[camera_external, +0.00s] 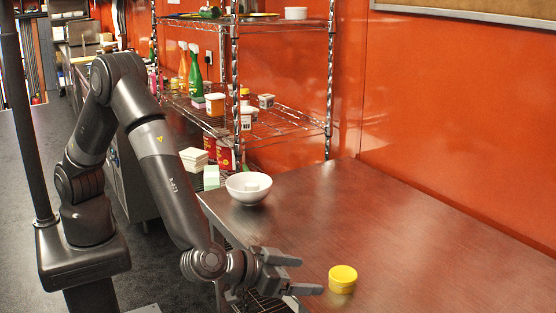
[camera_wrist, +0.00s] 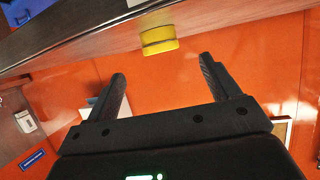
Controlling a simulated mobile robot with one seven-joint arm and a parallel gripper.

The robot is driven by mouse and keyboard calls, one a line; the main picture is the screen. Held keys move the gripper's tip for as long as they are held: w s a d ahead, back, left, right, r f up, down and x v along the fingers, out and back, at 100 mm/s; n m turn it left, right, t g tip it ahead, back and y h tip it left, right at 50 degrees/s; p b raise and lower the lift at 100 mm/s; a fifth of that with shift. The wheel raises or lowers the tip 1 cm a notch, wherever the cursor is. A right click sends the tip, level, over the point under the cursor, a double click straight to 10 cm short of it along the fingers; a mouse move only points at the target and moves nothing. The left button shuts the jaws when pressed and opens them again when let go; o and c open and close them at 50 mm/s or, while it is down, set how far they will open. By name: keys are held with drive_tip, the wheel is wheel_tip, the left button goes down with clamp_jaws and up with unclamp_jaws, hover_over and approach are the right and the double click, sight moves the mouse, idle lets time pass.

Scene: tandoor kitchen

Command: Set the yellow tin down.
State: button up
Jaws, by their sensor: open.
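The yellow tin (camera_external: 342,279) is upright on the steel table (camera_external: 400,215), near its front edge. My gripper (camera_external: 310,275) is open, with its fingers pointing toward the tin from the left. The tin stands just beyond the fingertips and nothing shows between them. The tin also shows in the wrist view (camera_wrist: 159,40), above and past the two spread fingers (camera_wrist: 163,72). That view is turned over, with the table along its top. The fingers and the tin look apart.
A white bowl (camera_external: 248,191) with a small pale item in it stands at the table's far left corner. A wire shelf (camera_external: 285,122) with bottles and tubs stands behind it. An orange wall (camera_external: 450,110) runs along the back. The table's middle and right are clear.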

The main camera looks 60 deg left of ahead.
sight(337, 275)
drive_tip(key=x, duration=0.5)
drive_tip(key=shift+w+f, duration=0.1)
drive_tip(key=shift+w, duration=0.05)
drive_tip(key=shift+r+x, duration=0.2)
drive_tip(key=shift+x, duration=1.15)
drive_tip(key=shift+r+x, duration=0.2)
drive_tip(key=shift+x, duration=1.1)
drive_tip(key=shift+w+d, duration=0.1)
drive_tip(key=shift+w, duration=0.1)
drive_tip(key=shift+c, duration=0.4)
drive_tip(key=c, duration=1.1)
